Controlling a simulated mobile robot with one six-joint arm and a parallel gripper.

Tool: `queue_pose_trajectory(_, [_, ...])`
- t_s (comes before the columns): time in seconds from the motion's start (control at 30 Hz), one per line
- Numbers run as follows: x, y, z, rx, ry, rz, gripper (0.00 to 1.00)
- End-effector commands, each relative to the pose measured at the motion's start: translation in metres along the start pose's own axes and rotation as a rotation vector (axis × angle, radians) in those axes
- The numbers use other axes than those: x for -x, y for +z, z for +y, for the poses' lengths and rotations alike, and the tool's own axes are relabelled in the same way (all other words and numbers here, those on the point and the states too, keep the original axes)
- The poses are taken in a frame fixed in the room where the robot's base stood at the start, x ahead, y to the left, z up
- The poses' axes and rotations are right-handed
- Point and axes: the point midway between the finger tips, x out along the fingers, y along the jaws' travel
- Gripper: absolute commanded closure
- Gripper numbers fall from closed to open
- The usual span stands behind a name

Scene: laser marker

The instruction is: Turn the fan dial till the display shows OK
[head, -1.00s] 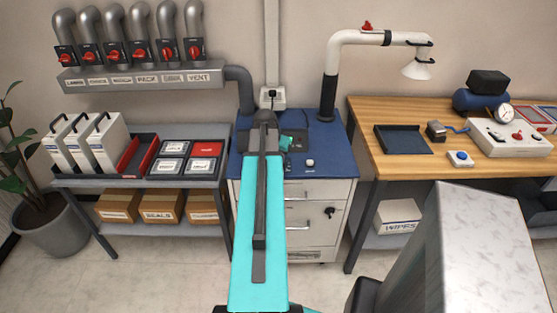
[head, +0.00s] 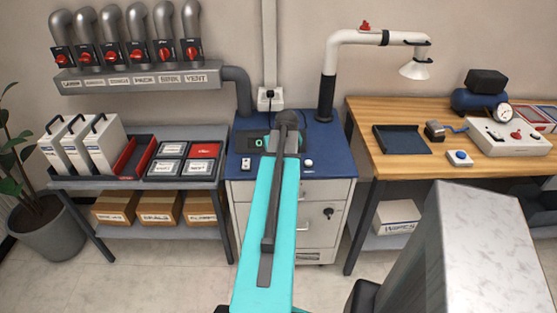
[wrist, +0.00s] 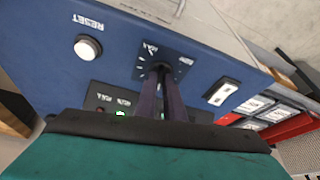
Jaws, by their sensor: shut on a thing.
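The fan dial (wrist: 161,67) is a dark knob on a dark plate with white marks, on the blue cabinet top. In the wrist view my gripper (wrist: 162,75) is shut on it, its two long fingers hiding most of the knob, so its pointer cannot be read. In the head view my teal arm covers the dial.
A white RESET button (wrist: 88,48) and a white switch (wrist: 222,93) flank the dial; the button (head: 308,162) and switch (head: 246,162) also show in the head view. A white extraction pipe (head: 340,60) rises behind. A wooden bench (head: 400,145) stands right, a grey shelf (head: 150,184) left.

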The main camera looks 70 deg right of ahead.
Motion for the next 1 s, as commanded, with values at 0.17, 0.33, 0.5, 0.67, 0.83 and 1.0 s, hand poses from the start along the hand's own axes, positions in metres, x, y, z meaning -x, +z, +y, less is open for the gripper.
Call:
queue_pose_trajectory(0.17, [-0.0015, 0.003, 0.0035, 0.106, -0.044, -0.009, 1.0])
queue_pose_trajectory(0.33, [-0.0015, 0.0029, 0.0044, 0.191, -0.078, -0.009, 1.0])
queue_pose_trajectory(0.5, [-0.0013, 0.0032, 0.0051, 0.244, -0.1, -0.01, 1.0])
queue_pose_trajectory(0.67, [-0.0011, 0.0033, 0.0054, 0.267, -0.109, -0.01, 1.0])
queue_pose_trajectory(0.83, [-0.0009, 0.0036, 0.0054, 0.273, -0.111, -0.011, 1.0])
queue_pose_trajectory(1.0, [-0.0009, 0.0037, 0.0056, 0.272, -0.11, -0.011, 1.0])
